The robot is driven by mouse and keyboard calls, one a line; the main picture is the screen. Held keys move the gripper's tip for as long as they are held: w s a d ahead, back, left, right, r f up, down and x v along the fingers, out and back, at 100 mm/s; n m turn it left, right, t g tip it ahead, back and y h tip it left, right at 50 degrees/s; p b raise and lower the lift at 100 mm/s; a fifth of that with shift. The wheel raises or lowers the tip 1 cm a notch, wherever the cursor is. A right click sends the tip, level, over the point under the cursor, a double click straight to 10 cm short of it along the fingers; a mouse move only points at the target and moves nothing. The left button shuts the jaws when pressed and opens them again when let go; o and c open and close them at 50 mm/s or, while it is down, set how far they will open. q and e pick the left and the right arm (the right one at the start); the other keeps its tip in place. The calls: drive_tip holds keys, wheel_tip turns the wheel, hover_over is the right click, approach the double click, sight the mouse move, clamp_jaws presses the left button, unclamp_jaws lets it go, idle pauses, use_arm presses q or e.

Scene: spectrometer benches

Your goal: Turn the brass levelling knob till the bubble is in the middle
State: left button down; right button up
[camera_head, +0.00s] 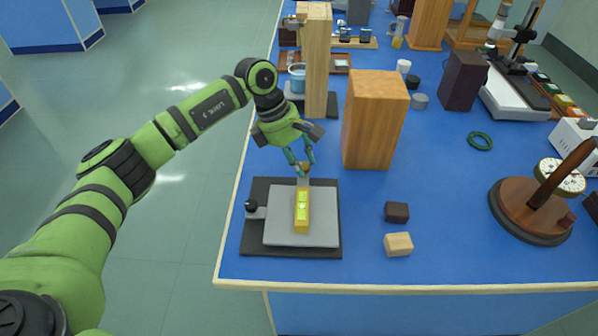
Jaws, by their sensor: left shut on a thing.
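My left gripper (302,168) comes down from above at the far edge of the levelling plate. It is shut on the small brass knob (304,169), which its fingers partly hide. The grey plate (276,232) lies on a black base (254,245) near the table's front edge. A yellow spirit level (302,226) with a bright green vial (302,205) lies lengthwise on the plate, pointing at the knob. The bubble is too small to place exactly. A black knob (251,206) sits at the plate's left side. My right gripper is out of view.
A tall wooden block (373,125) stands close to the right of my left gripper. A dark cube (397,212) and a pale block (398,244) lie right of the base. A round wooden stand (520,210) is farther right. Blue tabletop between is clear.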

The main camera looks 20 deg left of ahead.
use_arm(q)
drive_tip(key=shift+w+d+r+m+g+b, duration=0.15)
drive_tip(key=shift+m+g+b, duration=0.25)
drive_tip(key=shift+m+b, duration=0.5)
drive_tip(key=shift+d+f+m+g+b, duration=0.15)
drive_tip(key=shift+m+g+b, duration=0.25)
drive_tip(key=shift+m+b, duration=0.45)
drive_tip(key=shift+r+m, duration=0.1)
drive_tip(key=shift+m, duration=0.15)
drive_tip(key=c, duration=1)
unclamp_jaws()
drive_tip(key=shift+c, duration=0.2)
drive_tip(key=shift+o, duration=0.5)
drive_tip(key=shift+d, duration=0.1)
